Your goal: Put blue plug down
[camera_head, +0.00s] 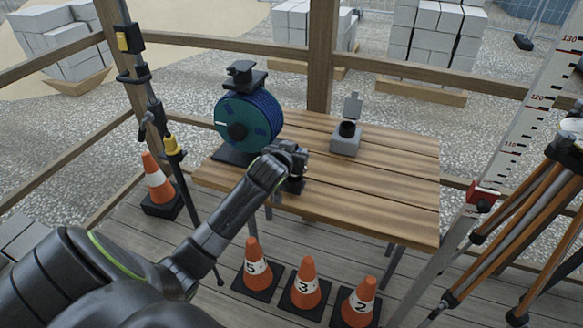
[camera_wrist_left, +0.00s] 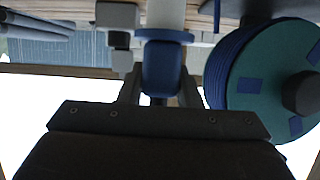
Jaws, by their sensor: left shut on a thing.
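My left gripper (camera_head: 292,176) is at the left part of the wooden table (camera_head: 390,190), just right of the cable reel (camera_head: 262,112). In the left wrist view the gripper (camera_wrist_left: 160,92) is shut on the blue plug (camera_wrist_left: 163,66), with one finger on each side of it. The plug has a wider blue collar and a pale part beyond it. In the head view the plug is hidden behind my gripper and wrist. I cannot tell whether the plug touches the table. My right gripper is not in view.
A grey socket box (camera_head: 344,143) with its lid raised stands at the back of the table. The reel also shows close by in the left wrist view (camera_wrist_left: 250,85). Numbered orange cones (camera_head: 306,284) stand in front. The table's right half is clear.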

